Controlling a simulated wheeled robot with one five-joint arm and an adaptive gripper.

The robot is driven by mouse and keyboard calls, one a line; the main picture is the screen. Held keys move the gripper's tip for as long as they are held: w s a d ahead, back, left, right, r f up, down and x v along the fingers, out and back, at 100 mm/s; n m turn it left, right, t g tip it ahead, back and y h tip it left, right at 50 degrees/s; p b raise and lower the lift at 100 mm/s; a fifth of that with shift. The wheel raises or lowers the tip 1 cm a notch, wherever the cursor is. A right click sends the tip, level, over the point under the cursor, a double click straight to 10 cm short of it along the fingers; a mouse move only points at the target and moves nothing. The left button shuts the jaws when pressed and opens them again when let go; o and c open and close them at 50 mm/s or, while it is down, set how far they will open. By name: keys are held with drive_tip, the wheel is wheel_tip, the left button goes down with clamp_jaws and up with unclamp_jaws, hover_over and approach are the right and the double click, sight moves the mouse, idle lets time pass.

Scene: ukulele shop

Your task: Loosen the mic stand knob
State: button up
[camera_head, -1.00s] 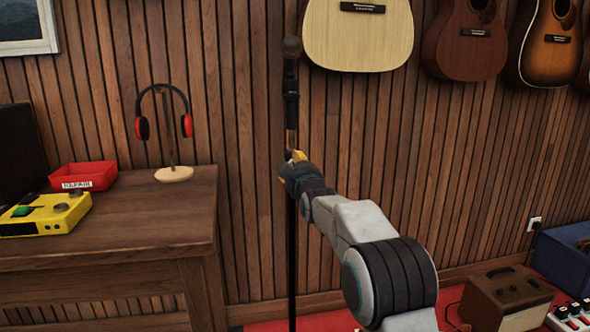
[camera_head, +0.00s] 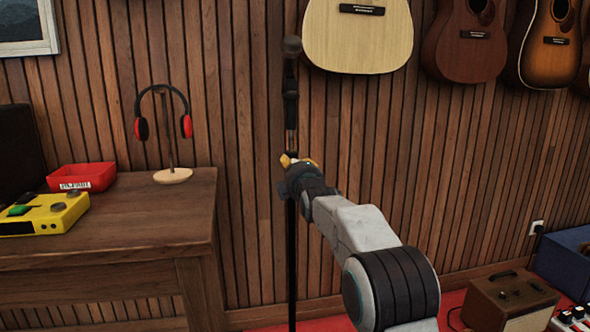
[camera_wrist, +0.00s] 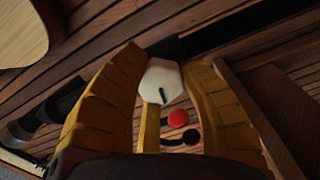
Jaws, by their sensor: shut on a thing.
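The black mic stand (camera_head: 291,265) stands upright in front of the wood wall, with the microphone (camera_head: 292,46) at its top. My gripper (camera_head: 297,161) is at the stand about mid-height, just below the thinner upper tube. In the wrist view, a pale faceted knob (camera_wrist: 163,82) with a dark mark sits between the yellow fingers of my gripper (camera_wrist: 163,72). The fingers are shut on it from both sides. In the head view the knob is mostly hidden by my gripper.
A wooden table (camera_head: 110,225) stands to the left with a headphone stand (camera_head: 172,174), a red tray (camera_head: 82,176) and a yellow device (camera_head: 48,213). Guitars (camera_head: 358,45) hang on the wall at upper right. An amplifier (camera_head: 508,298) stands on the floor at lower right.

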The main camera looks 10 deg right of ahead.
drive_tip(key=n, duration=0.3)
drive_tip(key=shift+a+r+n, duration=0.25)
drive_tip(key=shift+a+n, duration=0.05)
drive_tip(key=shift+f+n, duration=0.15)
drive_tip(key=shift+n, duration=0.15)
drive_tip(key=o, duration=0.9)
drive_tip(key=shift+a, duration=0.15)
drive_tip(key=o, duration=0.3)
drive_tip(key=shift+d+f, duration=0.1)
drive_tip(key=shift+d, duration=0.1)
drive_tip(key=shift+s, duration=0.15)
drive_tip(key=s, duration=1.1)
drive_tip(key=shift+s, duration=0.4)
